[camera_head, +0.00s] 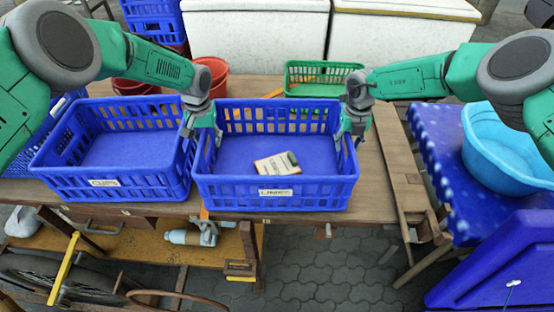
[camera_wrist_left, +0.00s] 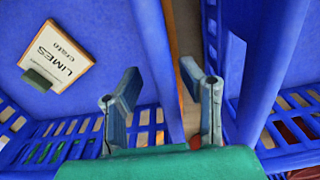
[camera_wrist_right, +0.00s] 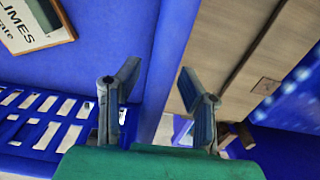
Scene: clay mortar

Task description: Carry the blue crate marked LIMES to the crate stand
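The blue crate (camera_head: 275,192) with a LIMES card (camera_head: 277,164) lying inside stands on the wooden table. The card's print reads in the left wrist view (camera_wrist_left: 58,58); part of it shows in the right wrist view (camera_wrist_right: 35,22). My left gripper (camera_head: 202,125) is at the crate's left wall, fingers apart on either side of the rim. My right gripper (camera_head: 351,132) is at the right wall, fingers also apart around the rim. Neither is closed on the wall. I cannot tell which thing is the crate stand.
Another blue crate (camera_head: 115,183), empty, stands close on the left. A green basket (camera_head: 322,72) and red buckets (camera_head: 213,74) are behind. A light blue basin (camera_head: 505,150) sits on a blue-covered table (camera_head: 440,150) at right. Paved floor (camera_head: 330,270) shows in front.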

